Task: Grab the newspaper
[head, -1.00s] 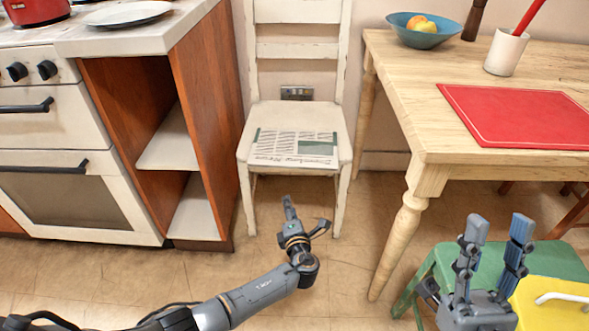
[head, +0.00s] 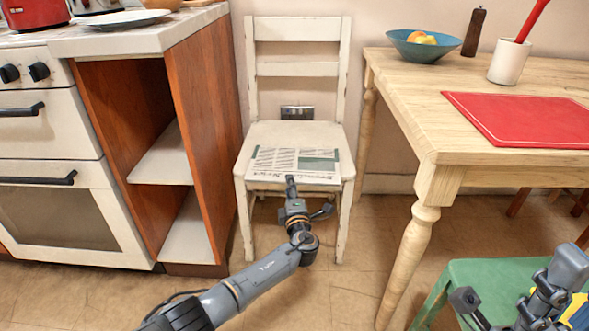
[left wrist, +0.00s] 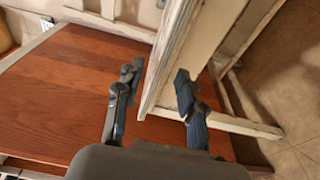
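The newspaper (head: 294,165) lies flat on the seat of the white chair (head: 290,133), near the front edge. My left gripper (head: 308,195) is at the front of the seat, just below the newspaper's near edge. In the left wrist view my left gripper (left wrist: 156,78) is open, its fingers apart, with the white chair seat's edge (left wrist: 165,60) showing between and beyond them. I cannot make out the newspaper there or tell whether a finger touches it. My right gripper (head: 570,275) is at the bottom right, partly cut off, its fingers apart and empty.
A wooden cabinet (head: 205,130) with open shelves and an oven (head: 60,205) stand left of the chair. A wooden table (head: 415,110) with a red mat (head: 525,118) stands to the right. A green stool (head: 480,275) is at the lower right. Floor in front of the chair is open.

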